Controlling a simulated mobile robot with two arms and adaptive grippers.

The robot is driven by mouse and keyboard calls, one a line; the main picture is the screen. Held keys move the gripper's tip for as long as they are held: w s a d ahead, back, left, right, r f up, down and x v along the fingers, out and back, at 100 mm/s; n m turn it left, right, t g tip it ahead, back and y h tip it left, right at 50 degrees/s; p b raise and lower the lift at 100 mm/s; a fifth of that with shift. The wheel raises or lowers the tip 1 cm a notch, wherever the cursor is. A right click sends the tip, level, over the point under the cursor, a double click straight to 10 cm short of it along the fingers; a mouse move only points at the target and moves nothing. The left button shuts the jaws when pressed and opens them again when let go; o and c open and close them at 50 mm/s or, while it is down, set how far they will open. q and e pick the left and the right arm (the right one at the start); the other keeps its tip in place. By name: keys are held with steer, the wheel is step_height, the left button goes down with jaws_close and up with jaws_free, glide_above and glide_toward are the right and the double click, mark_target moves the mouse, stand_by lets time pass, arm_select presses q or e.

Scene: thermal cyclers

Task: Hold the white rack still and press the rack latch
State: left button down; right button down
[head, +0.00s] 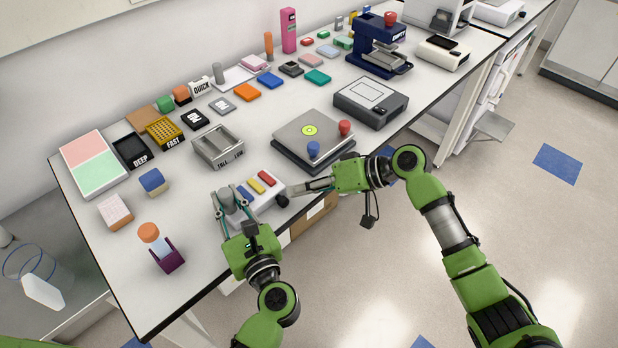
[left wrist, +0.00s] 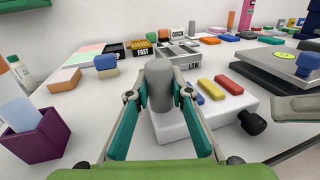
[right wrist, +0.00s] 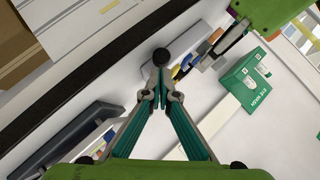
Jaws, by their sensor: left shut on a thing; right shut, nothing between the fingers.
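The white rack (head: 262,203) lies near the front edge of the table, with blue, yellow and red bars on top. It also shows in the left wrist view (left wrist: 226,108). My left gripper (left wrist: 160,92) is shut on the rack's upright grey post (left wrist: 160,86), one finger on each side. A black round knob, seemingly the rack latch (left wrist: 252,122), sticks out from the rack's right end. My right gripper (right wrist: 160,90) is shut and empty, its tips right by the knob (right wrist: 161,57). I cannot tell whether they touch it.
A grey scale-like device (head: 313,133) with red and blue knobs stands behind my right gripper. A grey open tray (head: 218,147) is behind the rack. A purple holder (head: 167,258) stands left of my left gripper. The table's front edge is close.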

steer(key=shift+s+a+f, duration=0.15)
steer(key=shift+s+a, duration=0.05)
steer(key=s+a, duration=0.3)
steer(key=shift+s, duration=0.2)
stand_by(0.4)
steer(key=w+d+r, duration=0.2)
steer(key=r, duration=0.1)
steer(key=shift+w+d+r, duration=0.1)
steer(key=shift+w, duration=0.15)
steer(key=v, duration=0.9)
steer(key=shift+s+d, duration=0.2)
steer(key=shift+d, duration=0.1)
steer(key=shift+r, duration=0.15)
arm_select(q)
steer(key=c, duration=1.7)
jaws_free()
